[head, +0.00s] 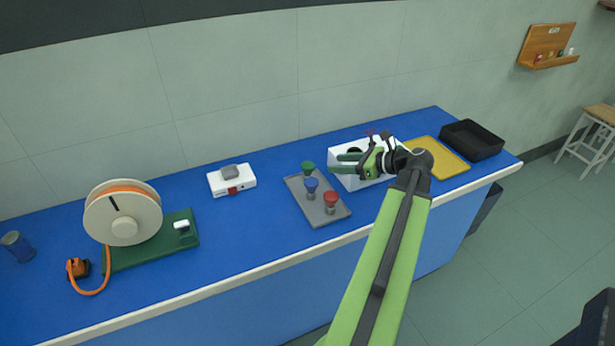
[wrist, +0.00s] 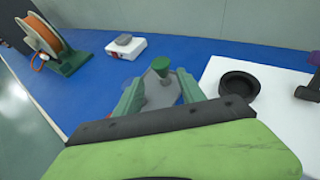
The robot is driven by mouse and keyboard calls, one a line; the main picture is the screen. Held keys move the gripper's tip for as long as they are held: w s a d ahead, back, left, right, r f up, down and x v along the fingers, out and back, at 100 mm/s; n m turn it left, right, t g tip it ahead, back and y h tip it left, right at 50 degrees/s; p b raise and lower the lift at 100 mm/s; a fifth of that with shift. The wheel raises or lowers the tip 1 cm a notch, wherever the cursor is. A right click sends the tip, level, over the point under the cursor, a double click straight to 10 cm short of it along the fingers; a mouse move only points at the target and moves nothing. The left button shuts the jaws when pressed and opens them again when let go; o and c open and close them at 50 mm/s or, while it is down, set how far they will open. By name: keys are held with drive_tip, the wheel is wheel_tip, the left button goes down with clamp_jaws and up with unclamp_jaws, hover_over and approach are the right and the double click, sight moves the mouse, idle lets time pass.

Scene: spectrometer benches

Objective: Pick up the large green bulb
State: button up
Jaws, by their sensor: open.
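The green bulb (head: 308,167) stands upright, wide top up, at the back end of a grey tray (head: 325,216) on the blue bench. In the wrist view, the green bulb (wrist: 160,65) shows beyond the gap between my fingertips. My gripper (head: 337,163) is open and empty, right of the green bulb, pointing left towards the tray. In the wrist view, my gripper (wrist: 159,80) has its two green fingers spread, with part of the grey tray (wrist: 160,92) between them. A blue bulb (head: 311,184) and a red bulb (head: 330,198) stand on the same tray, nearer the front.
A white box with a round black socket (wrist: 238,84) is right of the tray, partly behind my gripper in the head view. A yellow mat (head: 450,166) and black bin (head: 472,140) lie further right. A white device (head: 232,180) and orange spool (head: 122,212) are left.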

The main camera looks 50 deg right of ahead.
sight(310, 165)
drive_tip(key=b+x, duration=0.2)
drive_tip(key=x, duration=0.5)
drive_tip(key=shift+w+f, duration=0.25)
drive_tip(key=b+x, duration=0.2)
drive_tip(key=x, duration=0.3)
drive_tip(key=shift+a+f, duration=0.15)
clamp_jaws()
wheel_tip(310, 165, up, 11)
drive_tip(key=p, duration=1)
drive_tip(key=shift+f, duration=0.25)
drive_tip(key=shift+a+f, duration=0.1)
drive_tip(key=shift+f, duration=0.05)
